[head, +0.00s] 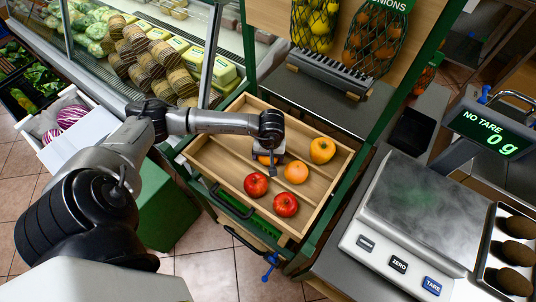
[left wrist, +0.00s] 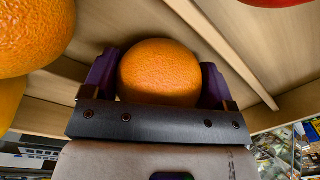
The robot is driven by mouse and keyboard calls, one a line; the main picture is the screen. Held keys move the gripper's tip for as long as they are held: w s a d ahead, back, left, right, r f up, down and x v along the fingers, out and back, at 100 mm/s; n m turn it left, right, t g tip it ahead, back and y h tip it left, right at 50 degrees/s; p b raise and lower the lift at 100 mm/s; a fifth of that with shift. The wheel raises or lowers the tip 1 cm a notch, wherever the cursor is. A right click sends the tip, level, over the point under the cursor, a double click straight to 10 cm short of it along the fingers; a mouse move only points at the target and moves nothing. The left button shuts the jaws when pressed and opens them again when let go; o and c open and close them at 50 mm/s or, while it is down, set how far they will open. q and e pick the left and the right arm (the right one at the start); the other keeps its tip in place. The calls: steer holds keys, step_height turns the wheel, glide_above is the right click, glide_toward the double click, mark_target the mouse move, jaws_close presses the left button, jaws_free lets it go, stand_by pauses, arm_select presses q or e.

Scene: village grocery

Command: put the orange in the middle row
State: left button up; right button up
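A wooden tray (head: 215,176) with thin dividers forms three long rows. My left gripper (head: 269,160) is over the middle row, pointing down. In the left wrist view its purple-tipped fingers (left wrist: 160,85) are on either side of an orange (left wrist: 160,72) and appear to touch it. In the head view this orange is mostly hidden by the gripper. I cannot tell whether it rests on the tray floor. A second orange (head: 295,172) lies in the middle row beside the gripper. My right gripper is not in view.
Two red apples (head: 256,185) (head: 286,205) lie in the front row. A yellow-orange fruit (head: 322,150) lies in the back row. A scale (head: 415,212) stands to the right. Netted produce (head: 375,42) hangs behind the tray. The tray's left end is bare.

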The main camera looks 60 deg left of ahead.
arm_select(q)
steer(key=o, duration=0.4)
steer(key=shift+c, duration=0.2)
steer(key=shift+r, duration=0.2)
steer(key=r, duration=0.4)
steer(key=r+p, duration=0.1)
steer(key=r, duration=0.7)
steer(key=shift+w+d, duration=0.25)
steer(key=shift+w, duration=0.1)
